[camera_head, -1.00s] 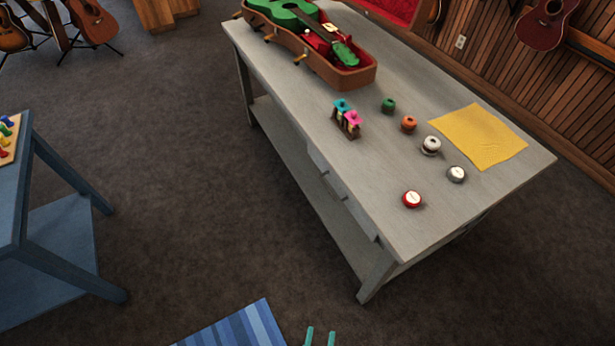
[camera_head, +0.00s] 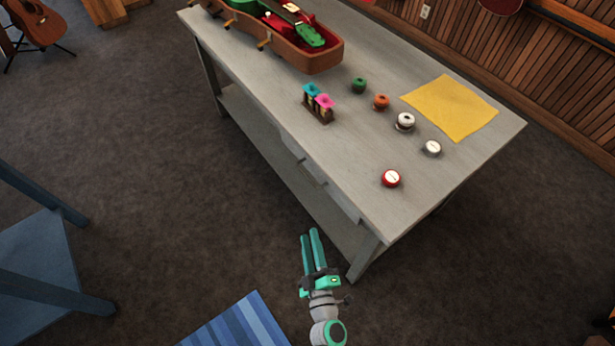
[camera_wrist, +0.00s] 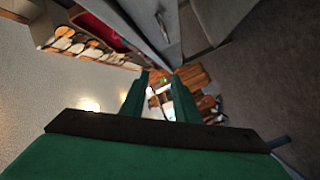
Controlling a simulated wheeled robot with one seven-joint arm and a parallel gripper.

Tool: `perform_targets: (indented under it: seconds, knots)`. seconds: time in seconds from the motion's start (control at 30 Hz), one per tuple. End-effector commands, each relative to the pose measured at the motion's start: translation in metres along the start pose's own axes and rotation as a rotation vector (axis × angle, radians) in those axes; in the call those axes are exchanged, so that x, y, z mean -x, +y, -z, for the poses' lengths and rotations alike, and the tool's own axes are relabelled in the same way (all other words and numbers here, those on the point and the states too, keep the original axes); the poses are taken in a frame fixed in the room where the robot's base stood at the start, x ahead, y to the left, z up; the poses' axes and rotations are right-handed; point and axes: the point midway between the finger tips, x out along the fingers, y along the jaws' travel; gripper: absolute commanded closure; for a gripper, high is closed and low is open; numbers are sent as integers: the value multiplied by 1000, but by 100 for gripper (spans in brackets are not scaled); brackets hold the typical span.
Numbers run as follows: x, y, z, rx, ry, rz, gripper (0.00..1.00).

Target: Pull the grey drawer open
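The grey drawer (camera_head: 314,174) is set in the long front side of the grey table (camera_head: 235,70), under the tabletop, with a small handle on its face. It looks shut, flush with the table front. The wrist view shows a grey panel with a metal handle (camera_wrist: 162,27) at the top, beyond my fingertips. My gripper (camera_head: 310,234) has teal fingers and is in front of the table, below and apart from the drawer. In the wrist view its fingers (camera_wrist: 160,78) stand apart with nothing between them.
On the tabletop are an open ukulele case (camera_head: 322,63), a small rack of pegs (camera_head: 317,113), several small round pots and a yellow cloth (camera_head: 452,107). Carpet between is clear.

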Motion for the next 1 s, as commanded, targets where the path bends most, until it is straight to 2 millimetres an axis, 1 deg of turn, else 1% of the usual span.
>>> perform_targets:
  seconds: [0.03, 0.1, 0.2, 0.3, 0.43, 0.67, 0.77, 1.0]
  knots:
    - [-22, 1, -8, 58, 10, 1, 72]
    - [-48, -1, -18, 140, 21, 15, 72]
    - [-83, -2, -32, 244, 32, 35, 72]
    - [-111, -2, -42, 327, 38, 55, 72]
    - [-135, -2, -52, 396, 41, 75, 72]
    - [-154, -2, -56, 432, 42, 87, 72]
    - [-166, -3, -55, 432, 43, 86, 72]
    - [-209, -6, -54, 431, 43, 85, 72]
